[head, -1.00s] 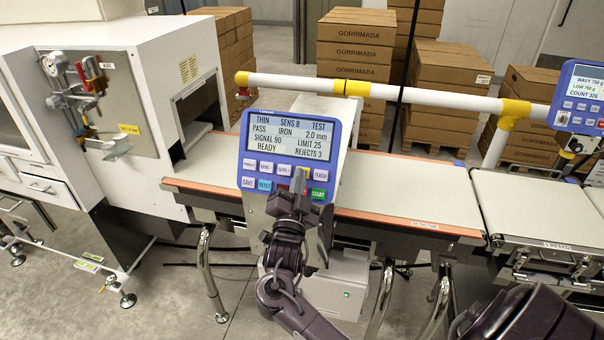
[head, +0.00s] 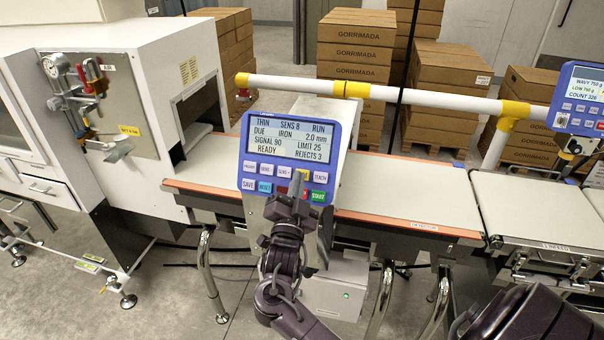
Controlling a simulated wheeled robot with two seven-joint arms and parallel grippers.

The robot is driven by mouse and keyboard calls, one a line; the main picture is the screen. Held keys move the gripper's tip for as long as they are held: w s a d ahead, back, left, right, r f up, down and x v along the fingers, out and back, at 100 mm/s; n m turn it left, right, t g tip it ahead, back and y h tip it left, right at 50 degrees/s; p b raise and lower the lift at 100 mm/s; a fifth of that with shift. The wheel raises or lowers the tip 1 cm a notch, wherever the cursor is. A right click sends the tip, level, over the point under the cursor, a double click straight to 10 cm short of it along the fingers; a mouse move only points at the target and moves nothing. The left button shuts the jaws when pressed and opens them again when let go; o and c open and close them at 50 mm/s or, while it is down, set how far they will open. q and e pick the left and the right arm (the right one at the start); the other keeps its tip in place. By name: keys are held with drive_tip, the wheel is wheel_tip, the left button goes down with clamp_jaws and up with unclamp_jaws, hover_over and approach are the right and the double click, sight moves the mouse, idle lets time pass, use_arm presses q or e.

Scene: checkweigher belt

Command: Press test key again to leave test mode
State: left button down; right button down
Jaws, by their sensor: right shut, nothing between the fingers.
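The blue control panel (head: 243,207) stands over the belt in the middle of the head view. Its screen (head: 290,142) reads THIN, SENS 8, RUN, DUE, IRON 2.0 mm, SIGNAL 90, LIMIT 25, READY, REJECTS 3. Two rows of keys sit below; a white SAVE, a blue RESET and a green START key (head: 318,196) show. My right gripper (head: 297,188) is shut and empty in front of the lower key row. It hides the key between RESET and START, and I cannot tell whether the fingertips touch the panel. My left gripper is not in view.
The belt (head: 400,197) runs behind the panel, under a white and yellow rail (head: 420,95). A second blue panel (head: 580,97) is at the right edge. A white machine (head: 150,60) stands at left. Stacked cartons (head: 355,45) fill the back.

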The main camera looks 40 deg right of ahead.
drive_tip(key=s+a+r+p, duration=0.2)
drive_tip(key=s+a, duration=0.1)
drive_tip(key=shift+a+r, duration=0.1)
drive_tip(key=shift+a, duration=0.1)
idle(0.4)
drive_tip(key=shift+s+a+r+p, duration=0.75)
drive_tip(key=shift+s+a, duration=0.1)
drive_tip(key=shift+a, duration=0.15)
drive_tip(key=shift+s+a+r+p, duration=0.65)
drive_tip(key=shift+s+a+p, duration=0.15)
drive_tip(key=shift+a, duration=0.2)
